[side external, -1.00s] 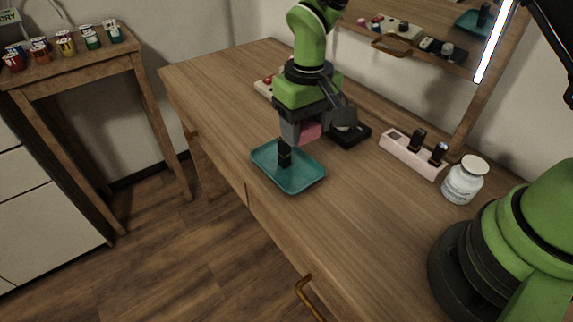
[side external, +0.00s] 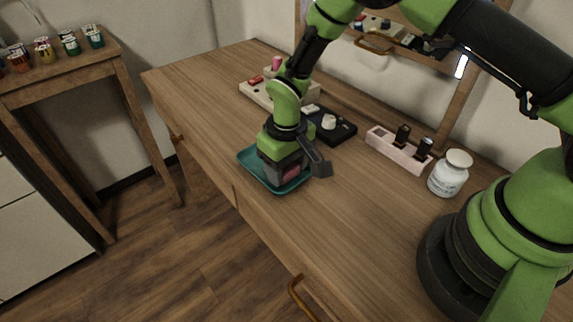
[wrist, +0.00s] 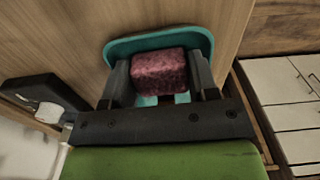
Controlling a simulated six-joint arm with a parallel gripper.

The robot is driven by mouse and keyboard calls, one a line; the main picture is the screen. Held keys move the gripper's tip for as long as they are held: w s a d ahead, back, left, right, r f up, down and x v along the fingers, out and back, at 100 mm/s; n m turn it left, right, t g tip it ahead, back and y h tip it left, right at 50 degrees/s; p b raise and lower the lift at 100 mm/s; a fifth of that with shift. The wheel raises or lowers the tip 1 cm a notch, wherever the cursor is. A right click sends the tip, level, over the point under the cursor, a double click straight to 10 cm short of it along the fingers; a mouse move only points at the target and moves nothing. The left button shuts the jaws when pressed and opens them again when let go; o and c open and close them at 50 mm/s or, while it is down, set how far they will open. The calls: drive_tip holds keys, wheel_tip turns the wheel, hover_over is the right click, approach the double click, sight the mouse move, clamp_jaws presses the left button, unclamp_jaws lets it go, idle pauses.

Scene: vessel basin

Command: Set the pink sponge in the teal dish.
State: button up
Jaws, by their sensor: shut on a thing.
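The pink sponge (wrist: 160,73) is held between the two dark fingers of my gripper (wrist: 159,78) in the wrist view. In the side view a small pink patch of the sponge (side external: 291,174) shows at the low end of my gripper (side external: 287,176). The teal dish (side external: 249,163) lies on the wooden table beneath, and my gripper covers much of it. In the wrist view the dish (wrist: 120,47) shows around and behind the sponge. I cannot tell whether the sponge touches the dish floor.
A black tray (side external: 345,131) with a white item sits just behind the dish. A pink holder (side external: 385,151) with dark items and a white jar (side external: 449,174) stand to the right. A pale rack (side external: 256,94) is at the back. The table's front edge is close to the dish.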

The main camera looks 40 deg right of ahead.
drive_tip(key=shift+f, duration=0.15)
drive_tip(key=o, duration=0.6)
drive_tip(key=s+d+r+m+t+y, duration=0.1)
drive_tip(key=s+d+r+t, duration=0.15)
drive_tip(key=r, duration=1.05)
drive_tip(key=s+d+r+m+t, duration=0.15)
drive_tip(key=s+r, duration=0.25)
drive_tip(key=r, duration=0.9)
drive_tip(key=s+d+r+t, duration=0.1)
drive_tip(key=s, duration=0.3)
drive_tip(key=s+d+r+m+t, duration=0.1)
drive_tip(key=s+r, duration=0.1)
drive_tip(key=s, duration=0.3)
drive_tip(key=s+d+r+m+t+y, duration=0.1)
drive_tip(key=s, duration=0.3)
drive_tip(key=shift+s+r, duration=0.2)
